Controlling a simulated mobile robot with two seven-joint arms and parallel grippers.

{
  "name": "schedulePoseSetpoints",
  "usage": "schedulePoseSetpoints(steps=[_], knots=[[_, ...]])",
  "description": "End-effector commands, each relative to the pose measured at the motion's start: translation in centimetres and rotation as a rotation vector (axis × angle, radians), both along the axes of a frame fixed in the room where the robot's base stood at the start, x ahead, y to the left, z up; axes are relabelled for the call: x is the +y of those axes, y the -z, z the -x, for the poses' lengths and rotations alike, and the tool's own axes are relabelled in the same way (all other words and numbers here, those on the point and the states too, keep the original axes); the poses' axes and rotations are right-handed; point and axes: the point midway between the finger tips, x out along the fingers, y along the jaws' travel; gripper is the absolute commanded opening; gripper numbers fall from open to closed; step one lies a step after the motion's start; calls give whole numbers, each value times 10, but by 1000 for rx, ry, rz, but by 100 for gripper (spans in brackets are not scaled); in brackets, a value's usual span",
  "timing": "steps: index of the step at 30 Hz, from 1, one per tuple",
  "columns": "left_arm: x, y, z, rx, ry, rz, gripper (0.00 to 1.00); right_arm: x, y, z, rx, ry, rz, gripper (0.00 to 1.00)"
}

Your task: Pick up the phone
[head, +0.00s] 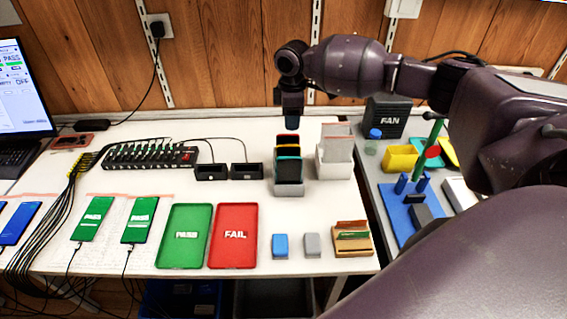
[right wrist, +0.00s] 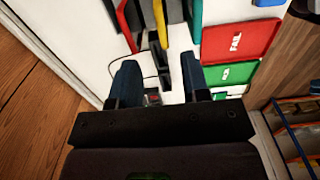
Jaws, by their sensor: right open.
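Two phones with green screens, one (head: 92,219) and another (head: 140,220), lie on the white table at the left, with cables at their lower ends. A phone with a blue screen (head: 17,223) lies farther left. A grey rack (head: 289,189) holds several upright phone-like slabs (head: 289,169) with red, yellow, teal and dark edges; I cannot tell which phone is meant. My right gripper (head: 292,122) hangs above and behind this rack. In the right wrist view my right gripper (right wrist: 160,78) is open and empty, with the coloured slabs beyond its fingers. My left gripper is not in view.
A green PASS tray (head: 184,254) and a red FAIL tray (head: 233,253) lie at the front. A light bin (head: 335,164) stands right of the rack, and two small black stands (head: 246,171) left. A hub (head: 150,157) with cables is at the back left.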

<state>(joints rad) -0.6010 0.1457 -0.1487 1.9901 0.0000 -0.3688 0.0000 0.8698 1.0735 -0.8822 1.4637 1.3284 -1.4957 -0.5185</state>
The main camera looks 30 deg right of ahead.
Motion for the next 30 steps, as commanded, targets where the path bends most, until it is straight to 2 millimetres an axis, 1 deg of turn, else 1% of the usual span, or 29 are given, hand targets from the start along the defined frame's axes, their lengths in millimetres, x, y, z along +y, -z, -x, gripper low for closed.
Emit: schedulePoseSetpoints(steps=[4, 10, 12, 19, 27, 30], knots=[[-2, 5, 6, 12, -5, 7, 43, 0, 16, 0, 1, -1, 0, 43], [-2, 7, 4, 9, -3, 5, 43, 1, 44, 0, -1, 0, -1, 43], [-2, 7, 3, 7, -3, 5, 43, 1, 51, 0, 0, 0, 0, 43], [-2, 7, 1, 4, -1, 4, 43, 3, 64, -1, -2, -2, 0, 43], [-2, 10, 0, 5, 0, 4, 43, 7, 100, -2, -1, -1, 0, 43], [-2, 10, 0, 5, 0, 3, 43, 7, 106, -2, -4, -2, -1, 43]])
